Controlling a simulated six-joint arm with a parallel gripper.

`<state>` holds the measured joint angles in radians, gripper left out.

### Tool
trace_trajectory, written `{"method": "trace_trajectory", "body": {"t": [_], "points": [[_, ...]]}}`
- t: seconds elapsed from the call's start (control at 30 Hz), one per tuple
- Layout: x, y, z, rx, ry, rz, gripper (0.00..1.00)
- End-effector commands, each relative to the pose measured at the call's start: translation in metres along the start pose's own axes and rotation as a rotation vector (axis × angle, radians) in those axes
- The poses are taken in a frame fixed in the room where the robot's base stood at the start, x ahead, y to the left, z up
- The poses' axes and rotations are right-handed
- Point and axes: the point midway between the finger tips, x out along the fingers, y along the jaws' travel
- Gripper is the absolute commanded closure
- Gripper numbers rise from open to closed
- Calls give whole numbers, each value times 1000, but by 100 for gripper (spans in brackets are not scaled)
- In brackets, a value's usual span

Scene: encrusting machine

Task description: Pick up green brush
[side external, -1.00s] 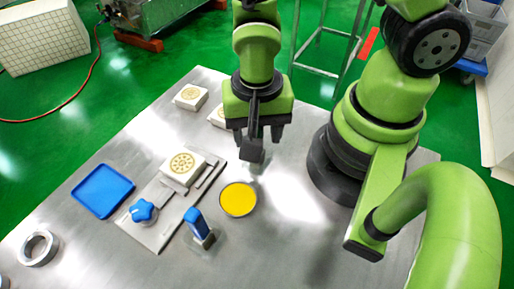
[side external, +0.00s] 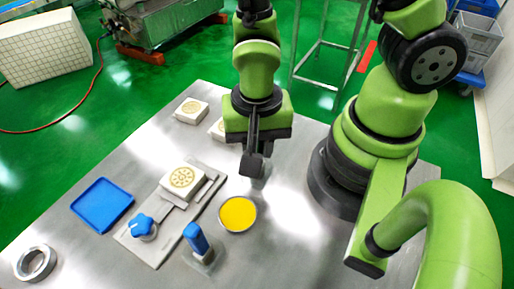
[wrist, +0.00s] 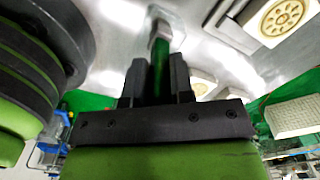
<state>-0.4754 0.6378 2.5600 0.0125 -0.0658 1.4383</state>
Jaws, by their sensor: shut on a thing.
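My gripper (wrist: 160,82) is shut on the green brush (wrist: 161,62). In the wrist view the brush's dark green handle stands between the two black fingers, and a pale, metallic-looking end (wrist: 160,26) sticks out beyond them. In the side external view my gripper (side external: 254,158) points down over the steel table, beyond the yellow dish. The brush cannot be made out clearly there; a dark grey part at the fingertips hides it. I cannot tell whether the brush touches the table.
On the table (side external: 85,250) are a yellow dish (side external: 238,214), a blue-handled tool (side external: 197,240), a press with a blue knob (side external: 143,226), patterned cream blocks (side external: 190,110), a blue tray (side external: 102,205) and a metal ring (side external: 36,263). My arm's base stands at right.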

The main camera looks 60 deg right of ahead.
Motion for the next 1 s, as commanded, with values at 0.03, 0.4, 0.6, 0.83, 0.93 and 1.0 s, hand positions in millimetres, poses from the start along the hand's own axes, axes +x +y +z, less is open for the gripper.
{"method": "trace_trajectory", "body": {"t": [0.03,0.4,0.6,0.83,0.93,1.0], "points": [[-3,0,0,0,0,-2,100],[-42,-1,0,0,1,-7,100],[-70,-1,0,0,2,-9,100],[-92,-2,0,-1,1,-3,100],[-98,-14,1,-3,1,-2,100],[-100,-28,2,-4,1,-2,100]]}}
